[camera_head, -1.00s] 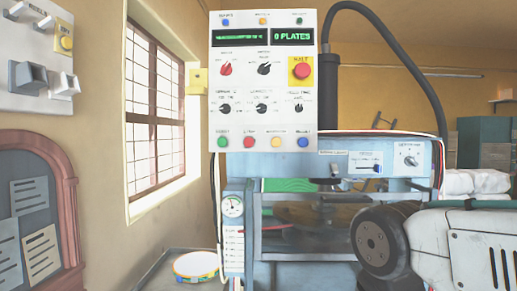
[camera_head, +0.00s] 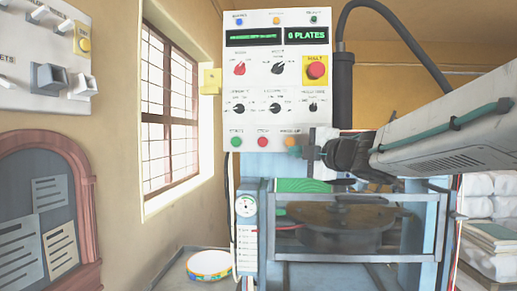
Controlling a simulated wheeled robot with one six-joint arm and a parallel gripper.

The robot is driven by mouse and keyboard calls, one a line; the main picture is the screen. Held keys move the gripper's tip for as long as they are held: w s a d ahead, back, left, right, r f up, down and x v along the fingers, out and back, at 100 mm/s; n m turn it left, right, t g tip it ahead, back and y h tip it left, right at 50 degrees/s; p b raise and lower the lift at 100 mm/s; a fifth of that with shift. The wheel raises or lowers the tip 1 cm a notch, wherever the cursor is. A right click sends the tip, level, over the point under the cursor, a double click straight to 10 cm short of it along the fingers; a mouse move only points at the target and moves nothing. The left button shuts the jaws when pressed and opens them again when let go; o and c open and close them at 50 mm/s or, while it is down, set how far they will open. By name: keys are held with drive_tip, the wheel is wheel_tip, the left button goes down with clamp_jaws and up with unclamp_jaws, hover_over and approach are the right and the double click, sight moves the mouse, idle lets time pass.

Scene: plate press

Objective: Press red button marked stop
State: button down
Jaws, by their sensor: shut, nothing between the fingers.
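The white control panel (camera_head: 240,100) faces me above the press. A small red button (camera_head: 262,142) sits in its bottom row, between a green button (camera_head: 235,142) and a yellow button (camera_head: 290,141). The lettering above it is too small to read surely. My gripper (camera_head: 307,152) reaches in from the right, shut and empty. Its tip is just right of the yellow button in the picture, apart from the red button. The blue button at the row's right end is hidden behind the gripper.
A larger red button (camera_head: 315,69) on a yellow plate marked HALT is at the panel's upper right. A red knob (camera_head: 239,68) and several black knobs fill the middle. The press frame (camera_head: 350,257) stands below. A barred window (camera_head: 170,110) is left.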

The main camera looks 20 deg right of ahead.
drive_tip(key=shift+a+r+n+g+y, duration=0.15)
drive_tip(key=shift+a+n+g+y, duration=0.15)
drive_tip(key=shift+a+n+y, duration=0.5)
drive_tip(key=shift+w+d, duration=0.1)
drive_tip(key=shift+d, duration=0.05)
approach(263, 142)
drive_tip(key=w+a, duration=0.1)
drive_tip(key=w+a+f, duration=0.1)
drive_tip(key=w, duration=0.1)
drive_tip(key=w+a, duration=0.1)
drive_tip(key=a, duration=0.1)
drive_tip(key=shift+w+f, duration=0.3)
drive_tip(key=shift+w, duration=0.1)
drive_tip(key=shift+w+d, duration=0.25)
drive_tip(key=shift+w, duration=0.4)
